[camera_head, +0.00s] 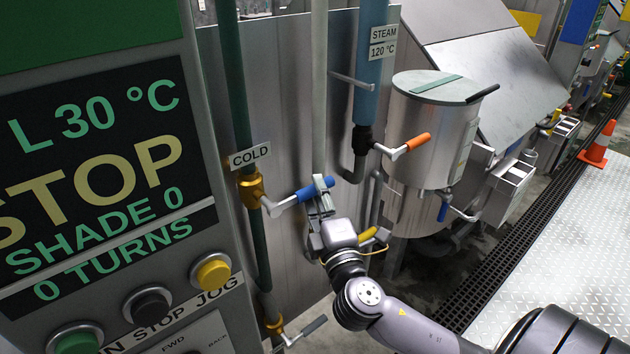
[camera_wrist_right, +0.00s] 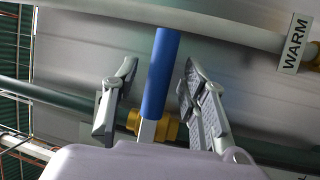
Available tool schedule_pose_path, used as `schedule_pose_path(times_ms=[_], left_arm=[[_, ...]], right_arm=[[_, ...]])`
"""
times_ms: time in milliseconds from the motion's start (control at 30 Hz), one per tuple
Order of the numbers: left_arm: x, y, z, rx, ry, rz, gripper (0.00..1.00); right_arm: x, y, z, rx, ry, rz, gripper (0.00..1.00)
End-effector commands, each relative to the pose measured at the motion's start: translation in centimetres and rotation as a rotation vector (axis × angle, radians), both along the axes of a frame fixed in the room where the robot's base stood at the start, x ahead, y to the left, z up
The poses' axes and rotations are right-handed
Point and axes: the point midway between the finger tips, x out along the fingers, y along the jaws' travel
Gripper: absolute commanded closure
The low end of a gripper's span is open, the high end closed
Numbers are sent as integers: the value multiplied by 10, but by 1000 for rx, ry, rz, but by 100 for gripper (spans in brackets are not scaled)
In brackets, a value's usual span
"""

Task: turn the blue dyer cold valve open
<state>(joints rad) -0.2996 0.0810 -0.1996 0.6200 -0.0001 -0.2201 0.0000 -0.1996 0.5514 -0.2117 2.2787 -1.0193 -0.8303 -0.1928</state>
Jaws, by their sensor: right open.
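The cold valve has a brass body (camera_head: 252,190) on the dark green pipe, under the COLD label (camera_head: 249,156). Its lever with a blue handle (camera_head: 315,189) points right, across the pipe, and slopes slightly up. My right gripper (camera_head: 320,198) is at the outer part of the handle. In the right wrist view the blue handle (camera_wrist_right: 163,75) stands between the two open fingers of the gripper (camera_wrist_right: 160,88), with a visible gap on each side. The brass body (camera_wrist_right: 165,125) shows behind it. My left gripper is not in view.
An orange-handled steam valve (camera_head: 417,141) and a steel drum (camera_head: 420,120) are to the right. A yellow handle (camera_head: 368,235) is close beside my right gripper. The control panel (camera_head: 90,150) fills the left. A grey-handled lever (camera_head: 313,326) is below. A WARM label (camera_wrist_right: 295,42) shows in the wrist view.

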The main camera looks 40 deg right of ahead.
Motion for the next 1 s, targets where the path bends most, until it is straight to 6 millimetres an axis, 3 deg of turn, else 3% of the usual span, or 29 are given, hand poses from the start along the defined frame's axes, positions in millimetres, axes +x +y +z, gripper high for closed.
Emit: schedule_pose_path(times_ms=[200, 500, 1000], left_arm=[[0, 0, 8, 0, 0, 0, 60], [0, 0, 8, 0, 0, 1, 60], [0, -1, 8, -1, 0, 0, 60]], right_arm=[[18, -6, 4, -1, -1, 0, 60], [20, -7, 3, 0, 1, 0, 60], [20, -7, 3, 0, 1, 0, 92]])
